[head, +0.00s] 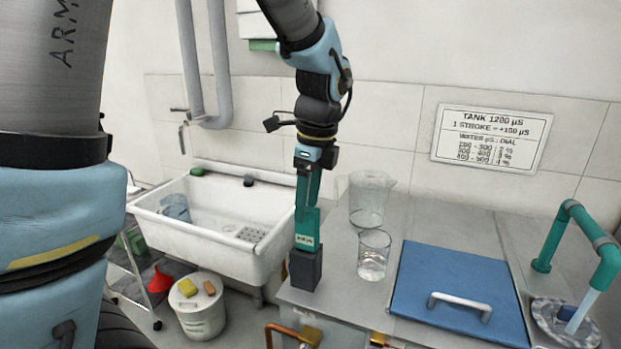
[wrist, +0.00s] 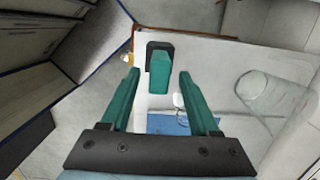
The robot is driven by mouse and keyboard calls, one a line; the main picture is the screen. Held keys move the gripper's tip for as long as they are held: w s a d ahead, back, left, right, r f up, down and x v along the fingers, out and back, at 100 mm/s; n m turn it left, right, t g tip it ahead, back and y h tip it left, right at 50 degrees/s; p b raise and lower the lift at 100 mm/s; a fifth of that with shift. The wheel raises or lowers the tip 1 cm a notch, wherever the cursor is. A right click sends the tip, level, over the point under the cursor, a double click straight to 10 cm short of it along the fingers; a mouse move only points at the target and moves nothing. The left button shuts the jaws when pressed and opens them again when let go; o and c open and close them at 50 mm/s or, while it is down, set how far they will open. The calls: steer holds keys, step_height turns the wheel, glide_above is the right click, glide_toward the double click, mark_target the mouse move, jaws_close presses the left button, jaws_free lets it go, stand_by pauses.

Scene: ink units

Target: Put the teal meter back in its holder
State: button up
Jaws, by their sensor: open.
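The teal meter (head: 306,229), with a pale label, stands upright in the dark grey holder (head: 305,269) at the counter's front left corner. The meter's lower end is hidden inside the holder. In the wrist view the meter (wrist: 161,72) shows between the fingers, with the dark holder (wrist: 153,57) behind it. My gripper (head: 308,195) has teal fingers and is just above the meter, pointing down. In the wrist view my gripper (wrist: 159,76) is open and empty, with a visible gap on each side of the meter.
A glass of water (head: 374,256) and a clear jug (head: 371,200) stand right of the holder. A blue lid (head: 455,292) with a white handle lies farther right, before a teal spout (head: 578,240). A white sink (head: 225,225) is left.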

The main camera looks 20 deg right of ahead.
steer(key=r, duration=0.6)
steer(key=shift+s+d+r+b, duration=0.3)
steer(key=shift+r+b, duration=0.05)
steer(key=shift+r, duration=0.05)
steer(key=a+f+n, duration=0.4)
steer(key=a+n, duration=0.4)
steer(key=w+a+f+n, duration=0.1)
steer(key=a+f+n, duration=0.3)
steer(key=a+n, duration=0.5)
steer(key=w+a+f+n+h, duration=0.1)
steer(key=a+f+n, duration=0.3)
steer(key=a+n, duration=0.4)
steer(key=shift+a+f+n+t, duration=0.3)
steer(key=shift+a+f, duration=0.1)
steer(key=shift+a, duration=0.2)
